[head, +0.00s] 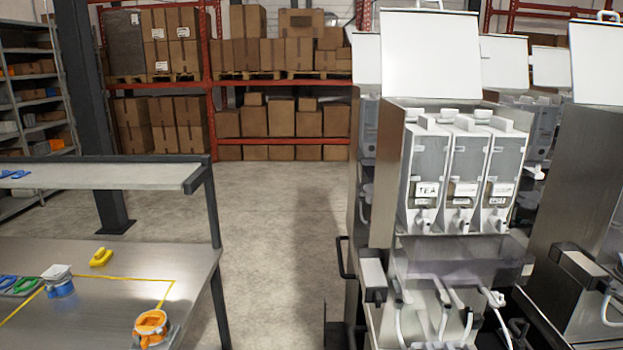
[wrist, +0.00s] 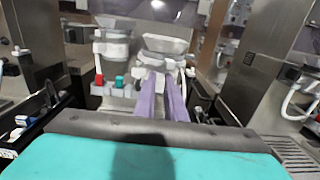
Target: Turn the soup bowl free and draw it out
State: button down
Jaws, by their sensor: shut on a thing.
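In the wrist view, my gripper (wrist: 163,78) reaches into the machine with its two purple fingers close together. They are shut on a pale bowl, which I take to be the soup bowl (wrist: 166,45), still in the row under the dispenser. A second pale bowl (wrist: 111,48) sits to its left, apart from the fingers. In the head view, the dispenser machine (head: 385,160) stands with its lid up and several canisters in a row. The left canister reads TEA (head: 427,189); the other labels are too small to read. My gripper does not show there.
Red (wrist: 99,79) and teal (wrist: 119,81) parts sit below the left bowl. White hoses (head: 445,320) hang under the canisters. More machines flank this one. A workbench (head: 100,280) at left holds an orange part (head: 151,325) and a yellow part (head: 101,257). The aisle floor (head: 270,220) is clear.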

jog(key=shift+s+r+p, duration=0.1)
jog(key=shift+s+p, duration=0.35)
jog(key=shift+s, duration=1.9)
jog(key=shift+s, duration=0.15)
jog(key=shift+s, duration=0.1)
